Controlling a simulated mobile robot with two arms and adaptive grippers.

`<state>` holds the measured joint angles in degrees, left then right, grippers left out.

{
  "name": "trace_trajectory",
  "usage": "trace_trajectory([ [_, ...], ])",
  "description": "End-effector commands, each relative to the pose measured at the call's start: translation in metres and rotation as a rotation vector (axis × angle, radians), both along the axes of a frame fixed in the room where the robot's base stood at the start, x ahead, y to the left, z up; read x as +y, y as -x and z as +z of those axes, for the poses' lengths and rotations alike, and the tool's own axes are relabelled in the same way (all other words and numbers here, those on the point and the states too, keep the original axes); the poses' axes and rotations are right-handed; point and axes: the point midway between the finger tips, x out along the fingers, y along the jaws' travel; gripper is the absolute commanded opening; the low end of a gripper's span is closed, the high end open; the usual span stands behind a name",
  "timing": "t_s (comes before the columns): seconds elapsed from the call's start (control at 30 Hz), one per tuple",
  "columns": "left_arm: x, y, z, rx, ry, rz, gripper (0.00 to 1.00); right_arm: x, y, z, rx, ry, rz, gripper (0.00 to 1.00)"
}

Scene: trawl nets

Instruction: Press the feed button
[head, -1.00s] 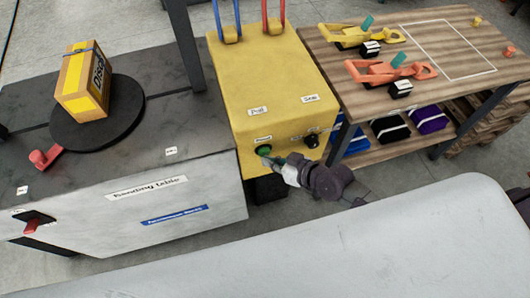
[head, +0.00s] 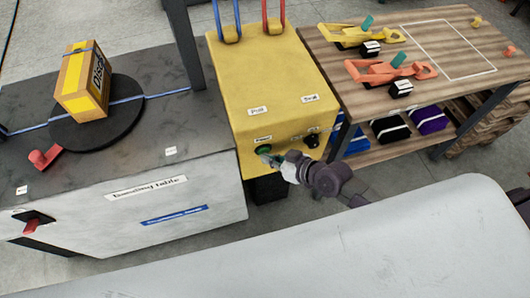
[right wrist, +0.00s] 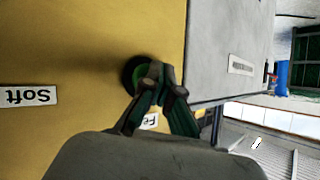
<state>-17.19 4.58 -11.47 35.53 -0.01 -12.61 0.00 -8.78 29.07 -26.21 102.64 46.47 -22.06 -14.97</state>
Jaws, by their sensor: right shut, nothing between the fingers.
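The green feed button (head: 263,149) with a dark ring sits on the front face of the yellow machine (head: 270,80), under a small white label. My right gripper (head: 270,159) is shut and empty, with its tips at the button. In the right wrist view the button (right wrist: 137,74) is partly hidden behind the closed fingertips (right wrist: 157,72). The tips appear to touch it, but how far it is pressed in cannot be told. A label starting "Fe" (right wrist: 150,121) shows between the fingers. My left gripper is not in view.
A black knob (head: 311,141) sits right of the button. On the banding table (head: 200,130), a yellow-and-brown box (head: 82,85) stands on a black turntable (head: 125,115), with a blue strap (head: 160,94) across. Strapping tools (head: 390,72) lie on the wooden table at right.

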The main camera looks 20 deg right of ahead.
Motion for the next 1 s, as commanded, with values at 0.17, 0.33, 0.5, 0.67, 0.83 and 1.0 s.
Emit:
trace_trajectory([
  [0.17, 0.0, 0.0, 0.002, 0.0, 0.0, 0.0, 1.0, 0.0, 0.002, 0.002, -0.003, -0.001, -0.001, 0.0],
  [0.33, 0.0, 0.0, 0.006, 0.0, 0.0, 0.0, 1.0, -0.001, 0.011, 0.002, -0.002, -0.001, -0.001, 0.0],
  [0.5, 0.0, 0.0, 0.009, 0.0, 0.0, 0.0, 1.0, -0.001, 0.019, 0.002, -0.002, -0.001, -0.001, 0.0],
  [0.67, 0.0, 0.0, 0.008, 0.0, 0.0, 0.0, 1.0, -0.001, 0.019, 0.001, -0.003, -0.001, -0.001, 0.0],
  [0.83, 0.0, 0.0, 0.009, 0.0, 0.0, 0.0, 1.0, -0.001, 0.021, 0.001, -0.001, -0.001, 0.0, 0.0],
  [1.0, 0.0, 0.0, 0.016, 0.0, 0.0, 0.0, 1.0, -0.002, 0.036, 0.002, 0.001, 0.0, 0.0, 0.0],
])
